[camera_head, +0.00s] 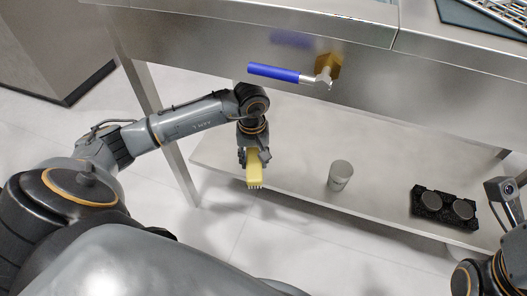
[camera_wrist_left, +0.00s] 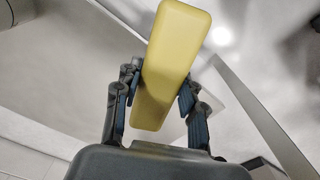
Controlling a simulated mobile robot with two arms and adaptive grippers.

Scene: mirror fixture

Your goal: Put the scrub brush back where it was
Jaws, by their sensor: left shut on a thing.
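The scrub brush is a yellow block (camera_head: 254,170) with bristles at its lower end in the head view. It also shows large in the left wrist view (camera_wrist_left: 170,62), slightly tilted. My left gripper (camera_head: 253,157) is shut on it, with a finger on each side of the yellow body. The brush hangs in front of the metal lower shelf (camera_head: 290,160), near its left part; whether it touches the shelf I cannot tell. Of my right arm only a part shows at the lower right of the head view, and its fingers are not seen.
A grey cup (camera_head: 340,175) stands on the lower shelf. A black holder with two round discs (camera_head: 444,206) sits farther right. A blue-handled valve (camera_head: 275,73) sticks out from the counter front above. A table leg (camera_head: 165,135) stands left. The shelf between brush and cup is clear.

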